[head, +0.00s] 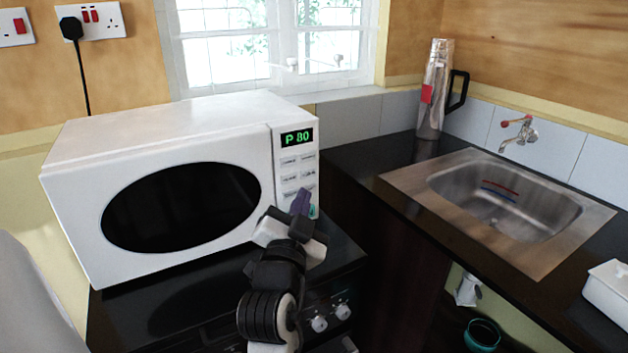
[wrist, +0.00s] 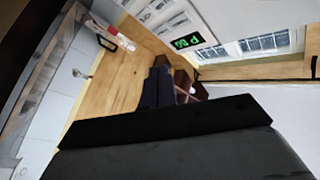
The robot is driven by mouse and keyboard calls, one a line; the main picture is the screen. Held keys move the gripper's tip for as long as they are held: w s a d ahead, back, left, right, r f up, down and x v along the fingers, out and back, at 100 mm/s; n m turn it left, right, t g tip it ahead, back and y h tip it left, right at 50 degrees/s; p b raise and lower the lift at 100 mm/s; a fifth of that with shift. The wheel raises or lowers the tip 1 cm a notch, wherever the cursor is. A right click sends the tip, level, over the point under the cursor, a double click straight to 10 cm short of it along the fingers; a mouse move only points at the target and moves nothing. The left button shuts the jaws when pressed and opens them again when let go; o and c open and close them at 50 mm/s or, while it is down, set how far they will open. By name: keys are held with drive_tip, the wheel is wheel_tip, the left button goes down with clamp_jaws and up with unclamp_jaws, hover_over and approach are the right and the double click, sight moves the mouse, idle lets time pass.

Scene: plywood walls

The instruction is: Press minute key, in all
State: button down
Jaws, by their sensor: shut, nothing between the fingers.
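The white microwave (head: 165,125) stands on a black counter at the left in the head view. Its green display (head: 297,138) reads "P 80", and it also shows in the wrist view (wrist: 187,40). Rows of pale keys (head: 290,170) lie below the display; their labels are too small to read, so I cannot tell which is the minute key. My gripper (head: 301,202) has its dark purple fingers shut and empty, in front of the lower keys. It hides part of them, and I cannot tell whether it touches one. A green key edge (head: 313,211) shows beside the fingertips.
A steel sink (head: 500,200) with a tap (head: 520,132) is set in the right counter. A tall steel flask (head: 435,90) stands behind it in the corner. A white box (head: 608,290) is at the right edge. Sockets with a black plug (head: 71,28) are on the left wall.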

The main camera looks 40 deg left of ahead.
sight(289, 178)
drive_tip(key=shift+w+d+f+m+h, duration=0.4)
drive_tip(key=shift+d+f+h, duration=0.1)
drive_tip(key=shift+f, duration=0.1)
drive_tip(key=shift+w+d+f+m+h, duration=0.4)
drive_tip(key=shift+d+f+h, duration=0.05)
drive_tip(key=shift+f+h, duration=0.1)
drive_tip(key=shift+w+a, duration=0.55)
drive_tip(key=shift+a, duration=0.8)
drive_tip(key=shift+w+a, duration=0.6)
drive_tip(key=shift+a, duration=0.75)
drive_tip(key=shift+w+a, duration=0.55)
drive_tip(key=shift+a, duration=0.8)
drive_tip(key=shift+a+b, duration=0.1)
drive_tip(key=shift+b, duration=0.3)
drive_tip(key=shift+w+a, duration=0.2)
drive_tip(key=shift+a, duration=0.1)
